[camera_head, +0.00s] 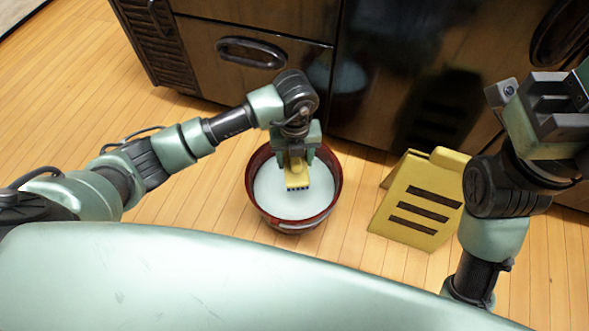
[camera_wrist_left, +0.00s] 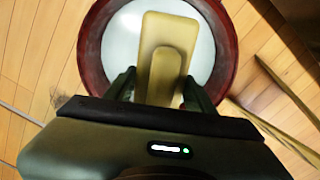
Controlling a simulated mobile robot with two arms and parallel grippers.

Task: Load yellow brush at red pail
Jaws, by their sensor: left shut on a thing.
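A red pail (camera_head: 252,196) stands on the wooden floor, with a whitish, pale surface inside it. My left gripper (camera_head: 296,154) is over the pail and shut on the yellow brush (camera_head: 297,180). The brush points down toward the pale surface, its dark bristle end lowest; I cannot tell whether the bristles touch it. In the left wrist view the brush (camera_wrist_left: 166,50) lies between the two fingers of the left gripper (camera_wrist_left: 160,88), inside the outline of the pail's rim (camera_wrist_left: 92,45). My right gripper (camera_head: 548,100) is raised at the right, its fingers not clear.
A yellow folding sign (camera_head: 422,195) with dark stripes stands on the floor right of the pail. Dark glossy cabinets (camera_head: 255,50) with handles line the back. The wooden floor (camera_head: 60,90) is clear at the left.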

